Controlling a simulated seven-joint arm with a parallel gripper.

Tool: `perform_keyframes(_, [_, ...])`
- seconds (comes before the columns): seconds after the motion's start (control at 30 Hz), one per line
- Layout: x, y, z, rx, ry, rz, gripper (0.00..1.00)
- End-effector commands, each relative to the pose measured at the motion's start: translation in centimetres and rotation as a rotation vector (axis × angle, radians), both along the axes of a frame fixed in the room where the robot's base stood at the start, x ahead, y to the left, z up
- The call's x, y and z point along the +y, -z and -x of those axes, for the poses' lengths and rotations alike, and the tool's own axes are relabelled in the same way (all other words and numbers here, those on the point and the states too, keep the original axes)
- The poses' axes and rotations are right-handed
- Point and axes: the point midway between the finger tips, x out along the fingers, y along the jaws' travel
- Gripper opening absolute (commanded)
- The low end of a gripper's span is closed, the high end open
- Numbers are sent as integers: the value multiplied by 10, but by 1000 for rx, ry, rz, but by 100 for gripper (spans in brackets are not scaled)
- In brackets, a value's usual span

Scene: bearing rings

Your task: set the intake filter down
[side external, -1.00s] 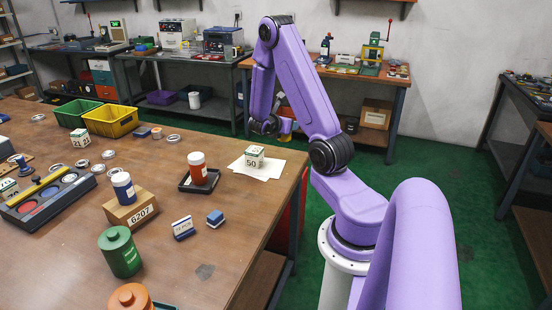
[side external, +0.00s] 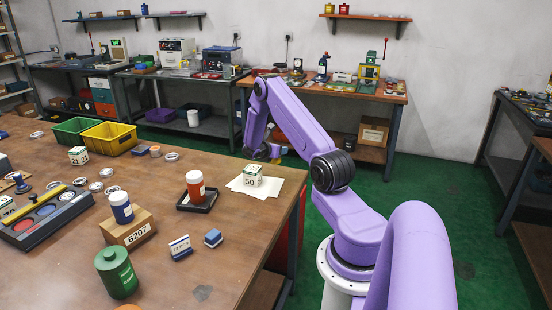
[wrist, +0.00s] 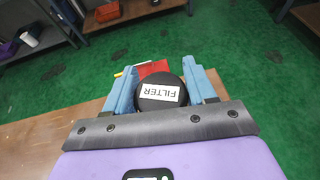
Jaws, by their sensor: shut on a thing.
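The intake filter (wrist: 160,92) is a dark round part with a white FILTER label, which reads upside down in the wrist view. My gripper (wrist: 160,74) is shut on it, with one light-blue finger against each side. In the side external view my gripper (side external: 268,153) is beyond the far right part of the workbench, and my arm mostly hides it. I cannot make out the filter in that view.
The brown workbench (side external: 95,250) holds a white 50 block (side external: 252,175) on paper, a red-and-white jar (side external: 196,185) on a black tray, and a 6207 box (side external: 127,228). A yellow bin (side external: 110,138) stands further back.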

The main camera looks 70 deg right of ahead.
Motion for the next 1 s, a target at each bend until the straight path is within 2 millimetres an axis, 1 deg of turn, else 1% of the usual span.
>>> perform_keyframes(0.17, [-6,8,-4,-2,1,1,23])
perform_keyframes(0.23, [-9,14,-6,1,1,1,23])
perform_keyframes(0.3, [-8,25,-5,3,1,-2,23])
perform_keyframes(0.4, [-8,36,-5,2,-1,-1,23])
perform_keyframes(0.47, [-8,40,-5,1,0,-1,23])
perform_keyframes(0.77, [-8,42,-6,0,-1,1,23])
perform_keyframes(1.0, [-8,48,-6,0,0,1,23])
